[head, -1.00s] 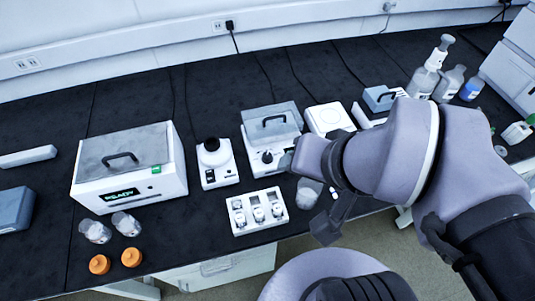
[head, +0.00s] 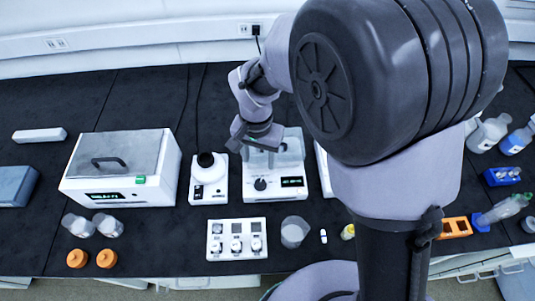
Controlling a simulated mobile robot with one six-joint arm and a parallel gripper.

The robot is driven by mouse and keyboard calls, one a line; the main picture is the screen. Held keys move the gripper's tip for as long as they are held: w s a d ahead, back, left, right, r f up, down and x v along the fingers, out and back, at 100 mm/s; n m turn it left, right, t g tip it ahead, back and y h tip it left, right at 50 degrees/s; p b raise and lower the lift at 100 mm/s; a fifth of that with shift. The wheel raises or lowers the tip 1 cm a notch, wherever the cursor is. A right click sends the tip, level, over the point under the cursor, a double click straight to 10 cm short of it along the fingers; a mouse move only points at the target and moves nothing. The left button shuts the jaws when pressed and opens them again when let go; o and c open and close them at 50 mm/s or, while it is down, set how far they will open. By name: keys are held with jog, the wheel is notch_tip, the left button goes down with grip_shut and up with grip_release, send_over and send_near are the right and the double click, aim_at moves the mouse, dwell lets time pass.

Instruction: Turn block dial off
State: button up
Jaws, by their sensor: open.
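The block (head: 284,192) is a white bench unit with a clear lid, standing on the black bench near the middle of the head view. Its black round dial (head: 260,184) is on the front face, left of a small lit display (head: 292,182) that is too small to read. My gripper (head: 252,146) is over the back left part of the block, above and behind the dial in the picture. It is open and looks empty. The gripper and wrist hide part of the lid. Whether the gripper touches the lid cannot be told.
A vortex mixer (head: 209,185) stands close left of the block, with a larger lidded unit (head: 120,172) further left. A white rack (head: 236,239) and a clear beaker (head: 295,231) stand in front. My arm hides much of the right side.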

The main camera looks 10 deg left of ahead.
aim_at(260, 182)
notch_tip(260, 182, down, 13)
jog(key=b, duration=0.4)
jog(key=shift+c, duration=0.2)
grip_shut()
